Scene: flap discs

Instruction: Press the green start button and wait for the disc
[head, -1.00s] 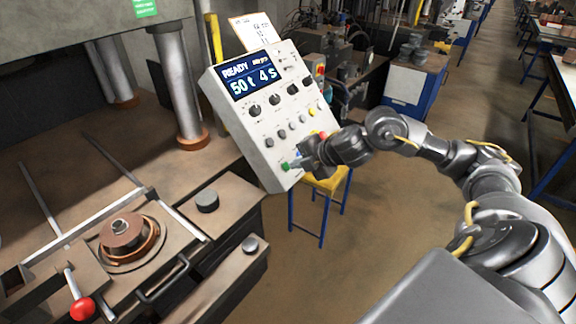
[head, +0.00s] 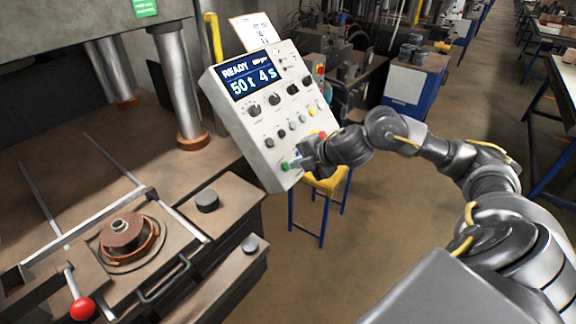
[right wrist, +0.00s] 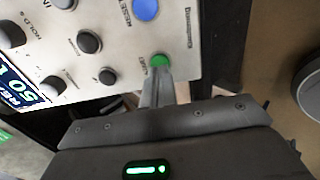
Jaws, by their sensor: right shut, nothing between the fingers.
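The control box (head: 262,118) stands tilted in the head view, its display (head: 251,76) reading READY, 50 t, 4 s. The green start button (head: 285,166) is at its lower end; it also shows in the right wrist view (right wrist: 160,61). My right gripper (head: 294,163) is shut and empty, its fingertips at the button. In the right wrist view the fingertips overlap the button's lower edge; whether they touch it I cannot tell. A brown disc (head: 122,232) sits on the press's lower fixture. My left gripper is not in view.
A blue reset button (right wrist: 146,9) lies close to the green one. The press columns (head: 178,95) and a red-knobbed lever (head: 82,308) are at the left. A yellow stool (head: 325,183) stands below the box. Open floor (head: 375,240) lies to the right.

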